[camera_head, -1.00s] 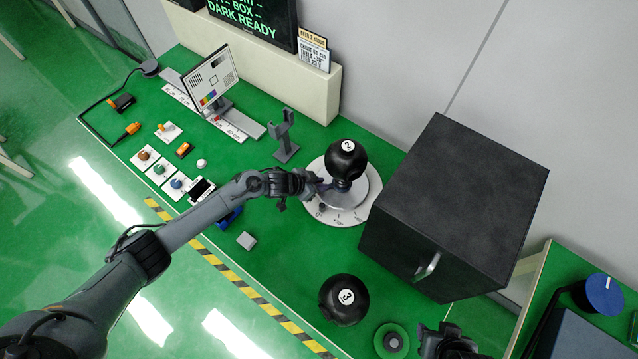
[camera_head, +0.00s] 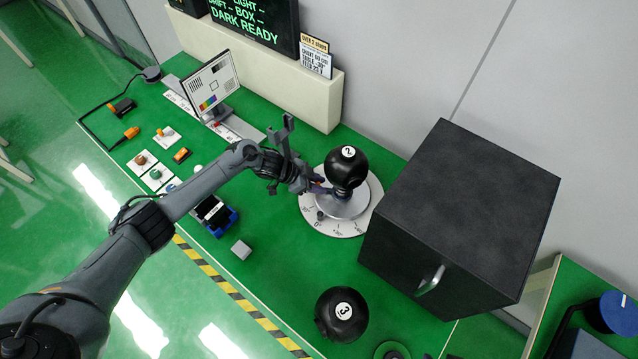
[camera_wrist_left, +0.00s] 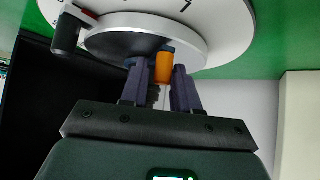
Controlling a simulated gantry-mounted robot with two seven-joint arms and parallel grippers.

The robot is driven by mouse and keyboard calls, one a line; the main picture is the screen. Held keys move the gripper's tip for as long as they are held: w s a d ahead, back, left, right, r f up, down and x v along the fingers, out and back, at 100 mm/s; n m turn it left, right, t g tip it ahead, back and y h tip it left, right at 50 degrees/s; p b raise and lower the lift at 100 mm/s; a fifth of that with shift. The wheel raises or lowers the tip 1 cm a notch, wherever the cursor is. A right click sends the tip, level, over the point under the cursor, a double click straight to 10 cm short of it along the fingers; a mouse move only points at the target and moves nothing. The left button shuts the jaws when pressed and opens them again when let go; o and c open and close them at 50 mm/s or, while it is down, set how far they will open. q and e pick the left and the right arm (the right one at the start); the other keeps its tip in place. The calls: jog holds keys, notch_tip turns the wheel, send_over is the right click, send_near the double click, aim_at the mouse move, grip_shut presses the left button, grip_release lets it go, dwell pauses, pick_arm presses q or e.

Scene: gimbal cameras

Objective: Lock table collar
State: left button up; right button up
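The round table (camera_head: 349,228) has a pale dial with degree marks and a silver hub (camera_head: 343,206). A black ball marked 2 (camera_head: 346,167) stands on it. My left gripper (camera_head: 319,188) reaches in from the left at the hub, below the ball. In the left wrist view its fingers (camera_wrist_left: 160,82) stand apart at the hub's rim, with a small orange piece (camera_wrist_left: 164,67) between them. A gap shows on one side of that piece. A dark knob with a red mark (camera_wrist_left: 66,34) sits at the rim, left of the fingers. My right gripper is not in view.
A black box with a handle (camera_head: 460,210) stands close on the right. A grey forked stand (camera_head: 285,132) is just behind my left wrist. A ball marked 3 (camera_head: 341,314), a grey block (camera_head: 241,249) and a blue item (camera_head: 216,216) lie nearer the front edge.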

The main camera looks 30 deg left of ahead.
pick_arm(q)
jog(key=shift+o, duration=0.7)
jog(key=shift+a+r, duration=0.1)
jog(key=p+v, duration=0.1)
jog(key=v, duration=0.9)
jog(key=shift+s+a+r+p, duration=0.15)
jog(key=shift+a+r+p, duration=0.05)
jog(key=shift+r+p, duration=0.1)
jog(key=shift+d+f, duration=0.1)
